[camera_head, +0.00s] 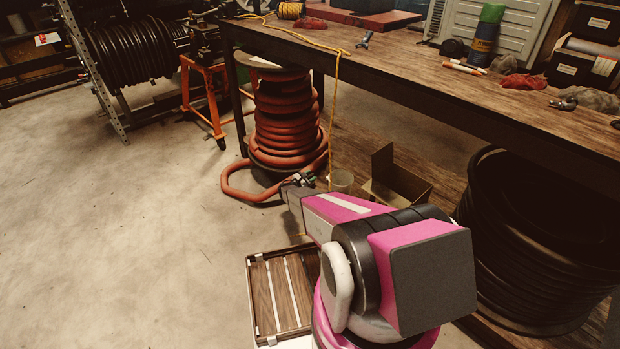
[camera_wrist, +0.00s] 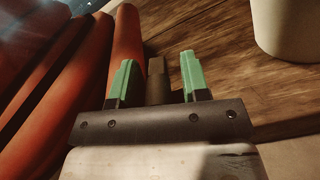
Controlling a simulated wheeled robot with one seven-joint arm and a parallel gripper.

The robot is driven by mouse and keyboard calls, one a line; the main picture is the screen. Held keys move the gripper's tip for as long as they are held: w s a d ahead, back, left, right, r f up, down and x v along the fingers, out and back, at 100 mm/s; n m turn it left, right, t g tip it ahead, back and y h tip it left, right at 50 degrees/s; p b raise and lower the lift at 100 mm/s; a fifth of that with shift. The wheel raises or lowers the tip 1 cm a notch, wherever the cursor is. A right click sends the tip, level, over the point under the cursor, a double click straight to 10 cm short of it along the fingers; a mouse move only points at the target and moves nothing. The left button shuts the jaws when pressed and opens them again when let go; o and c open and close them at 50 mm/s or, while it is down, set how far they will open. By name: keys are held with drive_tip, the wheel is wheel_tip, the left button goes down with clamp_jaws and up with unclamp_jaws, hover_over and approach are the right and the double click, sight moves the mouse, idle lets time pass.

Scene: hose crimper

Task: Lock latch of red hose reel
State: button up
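The red hose reel (camera_head: 285,125) stands upright on the floor under the left end of the workbench, wound with thick red hose. A loose loop of hose lies at its base. My gripper (camera_head: 298,180) is low beside the reel's front right. In the wrist view the reel's red hose coils (camera_wrist: 60,80) fill the left side. My gripper's two green fingertips (camera_wrist: 160,78) are apart, to the right of the coils. A small dark brown piece (camera_wrist: 157,82) shows between them, touching neither. I cannot tell whether it is the latch; no latch is clearly visible.
The wooden workbench (camera_head: 430,80) runs overhead to the right. A yellow rope (camera_head: 334,110) hangs from its edge. A slatted crate (camera_head: 283,290) is in front. Floor at left is clear.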

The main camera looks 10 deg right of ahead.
idle(0.3)
drive_tip(key=m, duration=0.2)
drive_tip(key=s+f+m, duration=0.1)
drive_tip(key=shift+s+d+m, duration=0.2)
drive_tip(key=shift+d+m, duration=0.2)
drive_tip(key=v, duration=1)
drive_tip(key=s+d+r+m+g+y, duration=0.3)
drive_tip(key=s+r+g, duration=0.1)
drive_tip(key=s+r, duration=0.4)
drive_tip(key=s+d+r+m+g+y, duration=0.3)
drive_tip(key=s+r, duration=0.6)
drive_tip(key=s, duration=0.3)
drive_tip(key=shift+s+d+r+m+g, duration=0.25)
drive_tip(key=shift+s+m+g, duration=0.15)
drive_tip(key=shift+m+g, duration=0.5)
drive_tip(key=shift+w+f, duration=0.1)
